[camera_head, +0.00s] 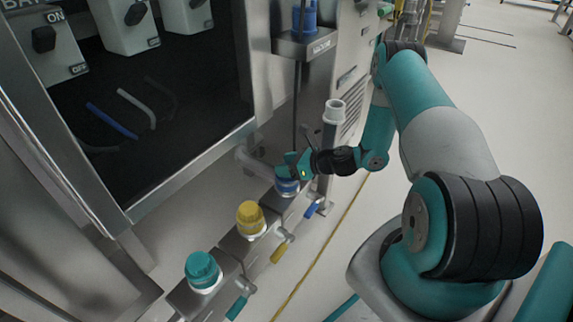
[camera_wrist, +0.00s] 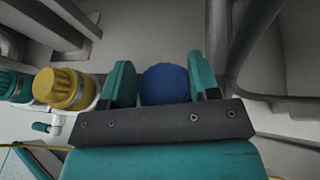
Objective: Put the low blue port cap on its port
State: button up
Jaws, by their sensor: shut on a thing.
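The low blue cap (camera_head: 287,187) shows at the far end of a row of capped ports, at its own port block, partly hidden by my gripper. My gripper (camera_head: 291,172) is shut on it from above. In the wrist view the round blue cap (camera_wrist: 164,84) sits between the two teal fingers, which flank it left and right. A pale collar shows just under the cap in the head view. I cannot tell whether the cap is fully seated on the port, as its underside is mostly hidden.
A yellow cap (camera_head: 250,217) and a teal cap (camera_head: 202,269) sit on neighbouring ports, with coloured valve handles beside them. An upright open pale pipe (camera_head: 334,111) stands close behind my wrist. Another blue item (camera_head: 304,16) sits on a shelf above. A dark cabinet is left; open floor lies right.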

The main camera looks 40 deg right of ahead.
jog(key=shift+f, duration=0.1)
jog(key=o, duration=1.4)
jog(key=shift+c, duration=0.2)
jog(key=p+v, duration=0.7)
jog(key=v, duration=1)
jog(key=shift+s, duration=0.2)
